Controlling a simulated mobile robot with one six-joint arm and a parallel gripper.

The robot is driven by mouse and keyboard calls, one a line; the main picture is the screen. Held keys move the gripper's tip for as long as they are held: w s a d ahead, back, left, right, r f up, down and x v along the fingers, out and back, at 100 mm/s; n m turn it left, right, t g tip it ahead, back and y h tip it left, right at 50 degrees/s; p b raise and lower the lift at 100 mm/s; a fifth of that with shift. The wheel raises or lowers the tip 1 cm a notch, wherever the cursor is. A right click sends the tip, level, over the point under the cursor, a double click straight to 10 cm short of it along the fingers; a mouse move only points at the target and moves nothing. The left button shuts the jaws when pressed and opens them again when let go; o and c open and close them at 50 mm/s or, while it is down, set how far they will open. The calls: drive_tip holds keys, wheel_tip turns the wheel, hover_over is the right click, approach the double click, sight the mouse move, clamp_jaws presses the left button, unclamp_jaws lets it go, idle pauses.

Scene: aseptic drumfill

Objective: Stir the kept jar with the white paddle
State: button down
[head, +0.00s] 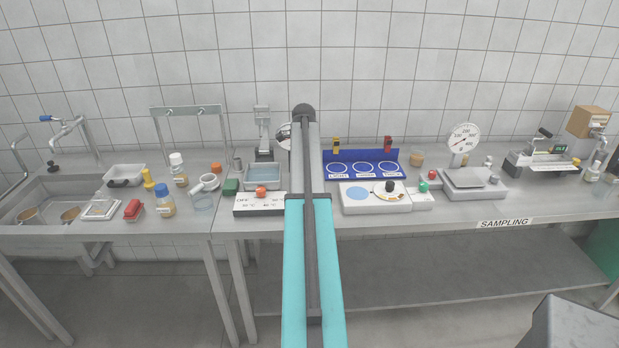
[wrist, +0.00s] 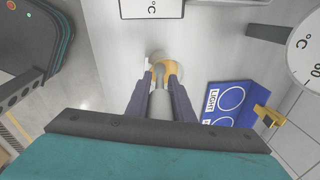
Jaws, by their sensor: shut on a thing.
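In the wrist view my gripper (wrist: 160,88) is shut on a pale grey rod-like handle (wrist: 160,104), which looks like the white paddle's. Its far end reaches over or into a jar (wrist: 170,67) with amber contents, just beyond the fingertips. How deep the end goes is hidden by the handle and fingers. A small white piece shows at the jar's left edge. In the head view my arm covers the gripper, the paddle and this jar.
A blue board (head: 363,163) with marked circles stands beside the jar; it also shows in the wrist view (wrist: 228,104). A white device with a dial (head: 375,196), a scale (head: 472,184) and another amber jar (head: 416,160) stand right of my arm. A water bath (head: 265,177) stands left.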

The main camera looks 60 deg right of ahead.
drive_tip(key=shift+a+r+p, duration=0.2)
drive_tip(key=shift+r+p, duration=0.45)
drive_tip(key=shift+r, duration=0.7)
drive_tip(key=shift+a+r+p, duration=0.15)
drive_tip(key=shift+r+p, duration=0.45)
drive_tip(key=shift+r, duration=0.7)
drive_tip(key=shift+a+r+p, duration=0.2)
drive_tip(key=shift+r+p, duration=0.45)
drive_tip(key=shift+r, duration=0.7)
drive_tip(key=shift+r+p, duration=1.05)
drive_tip(key=shift+r, duration=0.95)
drive_tip(key=shift+f, duration=0.1)
